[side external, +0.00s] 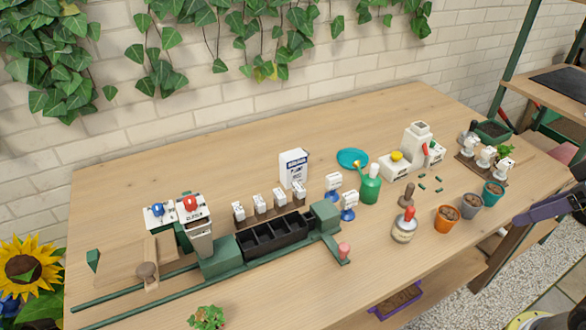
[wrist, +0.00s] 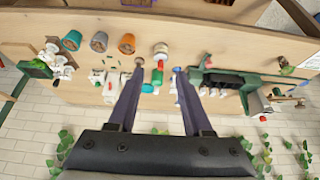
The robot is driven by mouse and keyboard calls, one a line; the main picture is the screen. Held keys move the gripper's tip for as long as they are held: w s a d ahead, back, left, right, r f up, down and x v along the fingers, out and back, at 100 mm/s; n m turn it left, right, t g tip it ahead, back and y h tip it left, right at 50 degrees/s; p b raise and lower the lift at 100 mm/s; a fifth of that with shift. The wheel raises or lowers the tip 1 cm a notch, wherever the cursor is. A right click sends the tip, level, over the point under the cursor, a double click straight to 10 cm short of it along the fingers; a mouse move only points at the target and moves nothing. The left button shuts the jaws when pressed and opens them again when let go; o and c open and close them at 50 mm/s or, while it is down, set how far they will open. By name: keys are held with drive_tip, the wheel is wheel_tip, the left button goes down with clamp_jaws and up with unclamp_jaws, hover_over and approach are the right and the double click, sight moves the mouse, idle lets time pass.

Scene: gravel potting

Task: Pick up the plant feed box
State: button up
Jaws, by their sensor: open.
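The plant feed box (side external: 294,168) is a white upright carton with a dark blue label. In the side view it stands on the wooden table, behind the row of small white-topped pieces and left of the turquoise saucer (side external: 353,158). In the wrist view I cannot make it out clearly; the right finger may partly cover it. My gripper (side external: 535,210) is at the right edge of the side view, far from the box. In the wrist view my gripper (wrist: 159,78) has its two dark purple fingers spread wide with nothing held between them.
A green rail fixture with a black divided tray (side external: 275,238) stands in front of the box. A green bottle (side external: 370,188) and a white machine (side external: 415,150) stand to its right. Several pots (side external: 447,218) line the right front. Table behind the box is clear.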

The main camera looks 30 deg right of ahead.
idle(0.3)
drive_tip(key=o, duration=0.8)
